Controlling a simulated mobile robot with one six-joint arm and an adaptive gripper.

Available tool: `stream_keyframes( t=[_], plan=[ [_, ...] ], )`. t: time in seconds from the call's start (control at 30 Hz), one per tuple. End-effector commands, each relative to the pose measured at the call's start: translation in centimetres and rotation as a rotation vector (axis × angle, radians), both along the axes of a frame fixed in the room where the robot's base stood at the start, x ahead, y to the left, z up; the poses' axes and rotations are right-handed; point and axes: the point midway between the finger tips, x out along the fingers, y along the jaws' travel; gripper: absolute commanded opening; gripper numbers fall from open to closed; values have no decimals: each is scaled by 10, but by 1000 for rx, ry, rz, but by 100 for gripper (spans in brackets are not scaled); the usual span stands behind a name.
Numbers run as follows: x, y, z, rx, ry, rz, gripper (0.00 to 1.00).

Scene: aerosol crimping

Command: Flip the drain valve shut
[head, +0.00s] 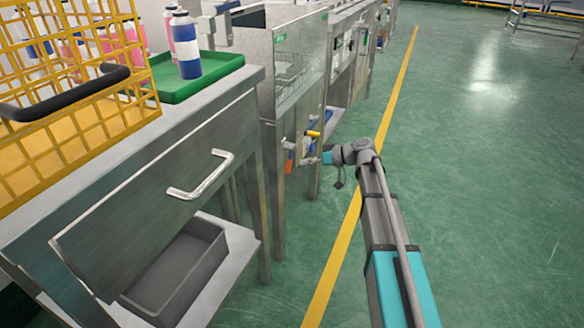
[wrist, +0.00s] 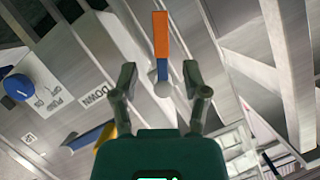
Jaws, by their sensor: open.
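In the wrist view a lever with an orange bar (wrist: 161,35), a blue section and a round grey end lies ahead of my gripper (wrist: 160,82). My gripper is open, one finger on each side of the lever's lower end; I cannot tell whether they touch it. A second lever, yellow and blue (wrist: 96,138), is to the left. No label marks either as the drain valve. In the head view the orange part (head: 289,162) and a yellow part (head: 314,133) show on the sink unit's front, left of my gripper (head: 313,160), which is small there.
A blue knob (wrist: 18,87) sits on the panel, near printed "DOWN" and "UP" labels. The steel table (head: 190,130) with a drawer handle, yellow basket (head: 75,110) and green tray (head: 215,80) stand nearer. Green floor (head: 480,200) right of the yellow line is clear.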

Motion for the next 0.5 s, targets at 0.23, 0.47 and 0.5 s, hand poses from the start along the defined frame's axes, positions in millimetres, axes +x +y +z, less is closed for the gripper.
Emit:
stream_keyframes(
  t=[0.23, 0.47, 0.5],
  plan=[
    [5, 32, -13, 0, 1, 2, 59],
    [7, 45, -17, 0, 1, 0, 59],
    [7, 46, -17, 0, 0, 0, 59]
  ],
)
